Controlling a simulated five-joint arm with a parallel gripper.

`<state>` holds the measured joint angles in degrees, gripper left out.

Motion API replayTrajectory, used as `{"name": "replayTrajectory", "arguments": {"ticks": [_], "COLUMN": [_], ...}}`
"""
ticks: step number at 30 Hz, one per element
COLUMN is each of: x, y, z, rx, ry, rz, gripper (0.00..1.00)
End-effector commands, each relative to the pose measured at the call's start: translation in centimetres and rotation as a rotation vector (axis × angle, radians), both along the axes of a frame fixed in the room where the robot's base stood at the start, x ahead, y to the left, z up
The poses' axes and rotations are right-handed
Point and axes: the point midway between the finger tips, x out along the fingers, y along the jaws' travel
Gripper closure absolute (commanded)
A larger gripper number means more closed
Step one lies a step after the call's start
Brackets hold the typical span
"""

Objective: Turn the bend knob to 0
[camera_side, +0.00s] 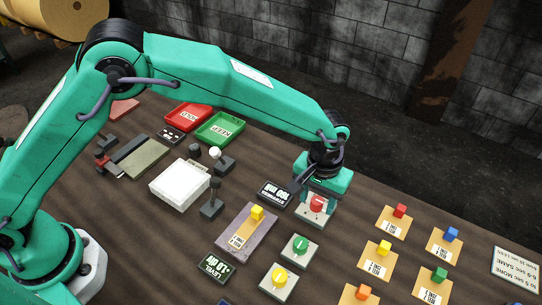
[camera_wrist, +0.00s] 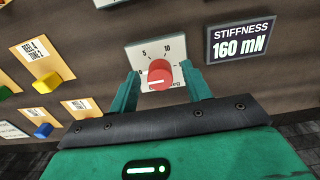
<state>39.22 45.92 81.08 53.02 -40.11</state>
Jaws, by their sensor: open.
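The red bend knob (camera_wrist: 158,72) sits on a pale square dial plate (camera_wrist: 140,53) marked 5 and 10. A short white mark shows low on the knob's left side; its exact reading is unclear. A partly hidden, upside-down label lies below it. My gripper (camera_wrist: 160,75) is open, with one green finger on each side of the knob; I cannot tell whether either finger touches it. In the side view, my gripper (camera_side: 318,202) is over the plate and its fingers straddle the red knob (camera_side: 317,204).
A display reading STIFFNESS 160 mN (camera_wrist: 240,40) stands right of the dial in the wrist view. Yellow (camera_side: 279,277) and green (camera_side: 300,245) knobs lie nearby in the side view. Cards with coloured blocks (camera_side: 400,211) are to the right. A white box (camera_side: 181,183) is left.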

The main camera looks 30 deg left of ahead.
Motion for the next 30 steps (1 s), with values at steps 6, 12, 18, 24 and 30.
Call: {"name": "replayTrajectory", "arguments": {"ticks": [6, 12, 18, 24, 30], "x": [0.0, 0.1, 0.1, 0.0, 0.0], "y": [0.0, -0.1, 0.0, 0.0, 0.0], "z": [1.6, 4.2, 6.6, 7.6, 7.7], "rx": [-0.001, -0.003, -0.002, -0.001, -0.001], "ry": [-0.002, -0.004, -0.003, -0.001, -0.001], "rz": [0.000, 0.000, 0.000, 0.001, 0.001], "gripper": [0.52, 0.52, 0.52, 0.52, 0.52]}}
